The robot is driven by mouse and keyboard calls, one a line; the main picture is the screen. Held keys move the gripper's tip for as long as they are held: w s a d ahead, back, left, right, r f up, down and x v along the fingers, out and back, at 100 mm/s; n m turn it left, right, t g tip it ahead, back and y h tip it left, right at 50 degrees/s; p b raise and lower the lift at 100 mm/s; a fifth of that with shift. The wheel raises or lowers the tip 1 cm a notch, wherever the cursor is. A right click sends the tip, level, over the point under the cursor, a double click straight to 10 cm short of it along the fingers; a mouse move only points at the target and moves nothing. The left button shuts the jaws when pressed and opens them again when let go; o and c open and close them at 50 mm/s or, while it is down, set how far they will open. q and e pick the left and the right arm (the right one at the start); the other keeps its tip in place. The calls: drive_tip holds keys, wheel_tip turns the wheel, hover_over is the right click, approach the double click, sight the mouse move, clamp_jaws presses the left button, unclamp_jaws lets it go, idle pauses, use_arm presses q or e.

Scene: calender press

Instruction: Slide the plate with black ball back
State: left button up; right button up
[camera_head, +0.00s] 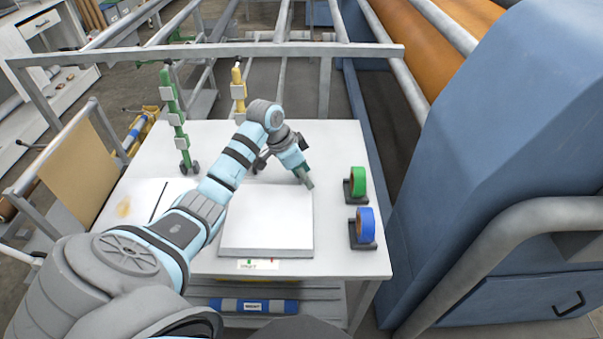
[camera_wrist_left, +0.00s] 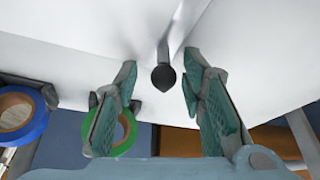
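The black ball (camera_wrist_left: 163,77) shows in the left wrist view, at the near end of a grey rod lying against white surfaces. My left gripper (camera_wrist_left: 160,62) is open, with one finger on each side of the ball and a visible gap to each. In the head view my left gripper (camera_head: 304,174) hangs low over the white table, near the far right corner of a raised white plate (camera_head: 267,222). The ball is not visible in the head view, so I cannot tell how it joins the plate. My right gripper is not in view.
A green tape roll (camera_head: 358,181) and a blue tape roll (camera_head: 365,222) stand on holders at the table's right side. A green upright tool (camera_head: 176,120) and a yellow one (camera_head: 238,92) stand behind. A metal rail (camera_head: 200,51) crosses the back. The blue press (camera_head: 490,140) borders the right.

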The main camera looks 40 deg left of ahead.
use_arm(q)
drive_tip(key=shift+s+a+r, duration=0.15)
drive_tip(key=shift+a+r, duration=0.05)
drive_tip(key=v, duration=1.1)
drive_tip(key=shift+r, duration=0.25)
